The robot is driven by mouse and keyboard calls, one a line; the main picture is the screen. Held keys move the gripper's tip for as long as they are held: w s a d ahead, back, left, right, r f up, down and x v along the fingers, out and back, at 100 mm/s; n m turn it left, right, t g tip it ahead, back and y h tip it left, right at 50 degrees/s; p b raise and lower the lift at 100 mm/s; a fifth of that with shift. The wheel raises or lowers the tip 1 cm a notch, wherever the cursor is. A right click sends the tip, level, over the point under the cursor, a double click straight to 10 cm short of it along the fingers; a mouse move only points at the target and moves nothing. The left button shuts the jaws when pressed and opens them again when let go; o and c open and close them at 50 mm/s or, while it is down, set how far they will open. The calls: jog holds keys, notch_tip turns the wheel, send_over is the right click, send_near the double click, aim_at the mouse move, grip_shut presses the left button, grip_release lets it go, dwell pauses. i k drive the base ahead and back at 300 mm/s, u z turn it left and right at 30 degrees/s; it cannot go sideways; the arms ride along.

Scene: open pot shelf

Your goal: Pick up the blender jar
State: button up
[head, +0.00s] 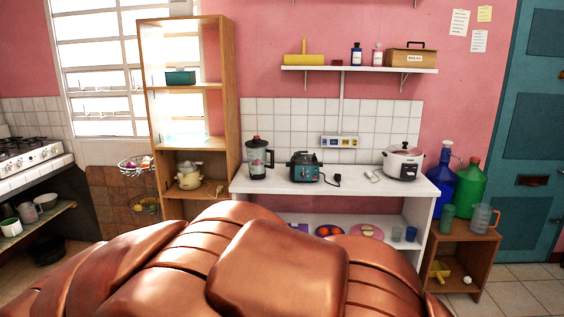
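A blender jar (257,158) with a dark lid, a clear body and a dark handle on its right side stands upright at the left end of the white counter (273,187). It shows dark and reddish tones through its wall. I cannot tell whether a separate base is under it. My gripper is not in this view, so its place relative to the jar does not show.
A toaster-like teal appliance (305,167) with a plug and a white rice cooker (403,162) share the counter. A tall wooden shelf (230,110) stands close on the left. A brown, segmented shape of unclear identity fills the bottom foreground.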

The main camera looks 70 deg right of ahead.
aim_at(256, 157)
jog(key=z, duration=2.25)
jog(key=k, duration=0.55)
jog(key=u, duration=0.6)
jog(key=i, duration=0.7)
jog(key=u, duration=0.9)
jog(key=i, duration=1.85)
jog(key=z, duration=0.3)
jog(key=i, duration=1.15)
jog(key=z, duration=1.45)
jog(key=i, duration=0.75)
jog(key=z, duration=0.65)
